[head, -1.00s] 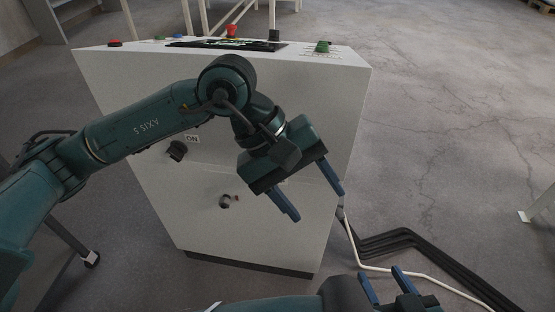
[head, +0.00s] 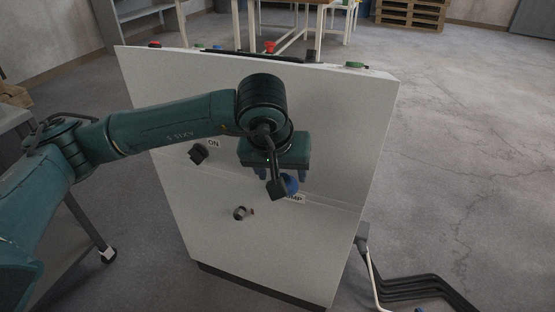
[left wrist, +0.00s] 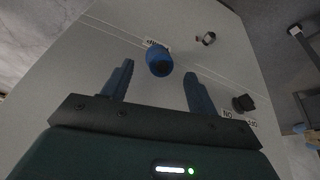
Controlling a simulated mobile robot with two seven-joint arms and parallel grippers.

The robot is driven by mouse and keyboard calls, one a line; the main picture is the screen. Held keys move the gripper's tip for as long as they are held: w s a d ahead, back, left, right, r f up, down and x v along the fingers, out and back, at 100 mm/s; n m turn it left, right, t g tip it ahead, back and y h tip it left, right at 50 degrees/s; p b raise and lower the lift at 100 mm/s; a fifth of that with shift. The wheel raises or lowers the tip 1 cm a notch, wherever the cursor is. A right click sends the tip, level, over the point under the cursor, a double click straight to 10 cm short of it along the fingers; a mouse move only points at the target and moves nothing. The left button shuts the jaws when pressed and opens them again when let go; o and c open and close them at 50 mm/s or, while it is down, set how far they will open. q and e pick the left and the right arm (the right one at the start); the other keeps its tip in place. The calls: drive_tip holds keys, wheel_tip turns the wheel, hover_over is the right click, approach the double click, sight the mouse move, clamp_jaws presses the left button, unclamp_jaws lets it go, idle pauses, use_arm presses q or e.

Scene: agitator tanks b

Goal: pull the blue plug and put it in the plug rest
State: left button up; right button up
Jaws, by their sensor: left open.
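The blue plug (head: 291,183) sits on the front of the white cabinet, beside a label ending in "MP", partly hidden by my left wrist. In the left wrist view the blue plug (left wrist: 159,61) lies ahead, between the lines of the two fingers. My left gripper (head: 277,176) is open and empty, facing the panel; its fingers (left wrist: 159,75) do not visibly touch the plug. A small round fitting (head: 241,213), perhaps the plug rest, sticks out lower left of the plug; it also shows in the left wrist view (left wrist: 208,39). Only a blue tip of my right gripper (head: 418,310) shows at the bottom edge.
A black knob (head: 198,153) marked "ON" is left of the plug. Buttons, including a red one (head: 269,47), line the cabinet (head: 330,110) top. Black cables (head: 425,288) and a white cable lie on the floor at right. Open floor lies farther right.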

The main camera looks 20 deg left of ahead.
sight(290, 182)
use_arm(q)
drive_tip(key=shift+b+x, duration=0.3)
drive_tip(key=shift+x, duration=2.4)
drive_tip(key=shift+c, duration=0.3)
clamp_jaws()
drive_tip(key=shift+s+r, duration=0.2)
drive_tip(key=shift+r, duration=0.2)
drive_tip(key=shift+s+r, duration=0.15)
drive_tip(key=c, duration=0.6)
unclamp_jaws()
drive_tip(key=shift+c, duration=0.2)
clamp_jaws()
drive_tip(key=shift+r, duration=0.1)
